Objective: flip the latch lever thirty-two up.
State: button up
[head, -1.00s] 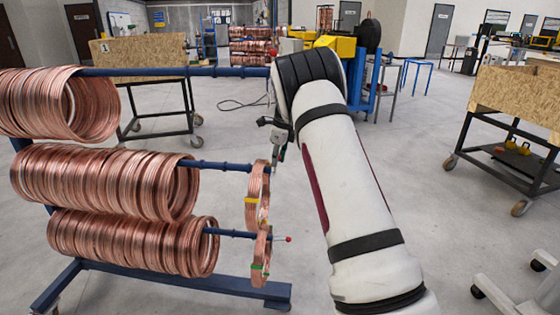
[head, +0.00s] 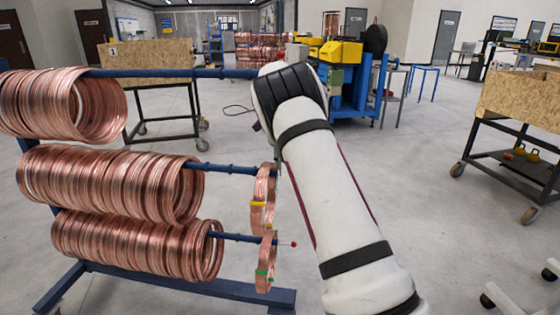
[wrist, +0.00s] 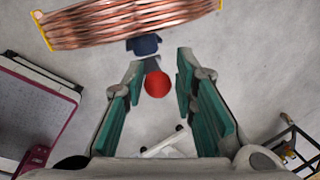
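A latch lever with a red ball knob (wrist: 157,84) shows in the wrist view, its short grey stem reaching the dark blue rod end (wrist: 145,45). My gripper (wrist: 161,62) is open, with its teal-padded fingers on either side of the knob and apart from it. A thin copper coil (wrist: 130,22) with yellow bands lies just past the rod end. In the head view my arm hides the gripper. There, a yellow-taped coil (head: 263,195) hangs on the middle rod, and another red knob (head: 293,244) sits at the lower rod's tip. No lever number is readable.
Large copper coils (head: 110,183) fill the rack's rods at the left. The blue rack base (head: 230,289) runs along the floor. Wooden-sided carts stand behind the rack (head: 150,53) and at the right (head: 520,95). The floor right of my arm is mostly clear.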

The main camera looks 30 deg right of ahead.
jog(key=shift+o, duration=0.7)
jog(key=v, duration=1.2)
